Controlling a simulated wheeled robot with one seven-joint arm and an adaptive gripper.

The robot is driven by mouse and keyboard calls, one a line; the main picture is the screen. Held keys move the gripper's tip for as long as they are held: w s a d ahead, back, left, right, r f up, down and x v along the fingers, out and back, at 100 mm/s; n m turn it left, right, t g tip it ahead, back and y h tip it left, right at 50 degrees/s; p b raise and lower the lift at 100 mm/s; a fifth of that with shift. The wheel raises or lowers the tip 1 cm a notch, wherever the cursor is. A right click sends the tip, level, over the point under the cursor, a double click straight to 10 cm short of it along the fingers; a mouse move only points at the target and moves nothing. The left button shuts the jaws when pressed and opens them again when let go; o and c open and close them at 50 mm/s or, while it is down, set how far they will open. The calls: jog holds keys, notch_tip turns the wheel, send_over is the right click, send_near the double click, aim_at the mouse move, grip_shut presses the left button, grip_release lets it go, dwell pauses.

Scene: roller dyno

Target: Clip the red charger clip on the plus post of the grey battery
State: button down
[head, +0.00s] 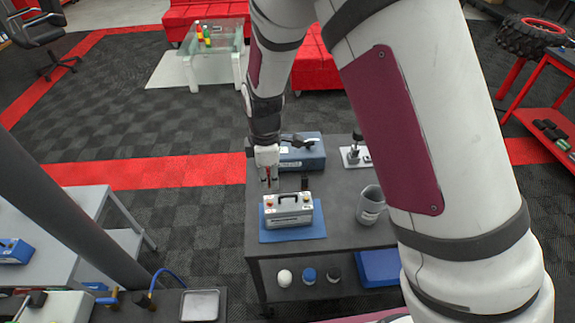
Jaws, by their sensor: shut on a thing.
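The grey battery (289,217) stands upright on a blue mat (313,232) on the dark workbench. It has a black carry handle and a small post at each top end; the plus and minus marks are too small to read. My gripper (268,183) points down above the battery's left post (270,203). It is shut on a small reddish thing, which looks like the red charger clip; the fingers partly hide it. I cannot tell whether the clip touches the post. A blue box (310,159), probably the charger, stands behind the battery.
A small black thing (304,184) stands behind the battery's right end. A grey cup (370,206) stands to the right, and a white-based device (350,155) behind it. Bench top between battery and cup is clear. My arm hides the bench's right side.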

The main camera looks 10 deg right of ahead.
jog(key=shift+s+a+r, duration=0.15)
jog(key=shift+s, duration=0.2)
jog(key=b, duration=0.1)
send_over(270, 202)
jog(key=shift+w+f, duration=0.1)
jog(key=shift+f, duration=2)
jog(key=shift+f+b, duration=0.35)
jog(key=shift+f, duration=0.8)
jog(key=shift+f+b, duration=0.35)
jog(key=shift+f, duration=0.4)
jog(key=c, duration=1.4)
grip_release()
jog(key=shift+r, duration=0.1)
notch_tip(270, 202, up, 12)
jog(key=shift+f, duration=0.1)
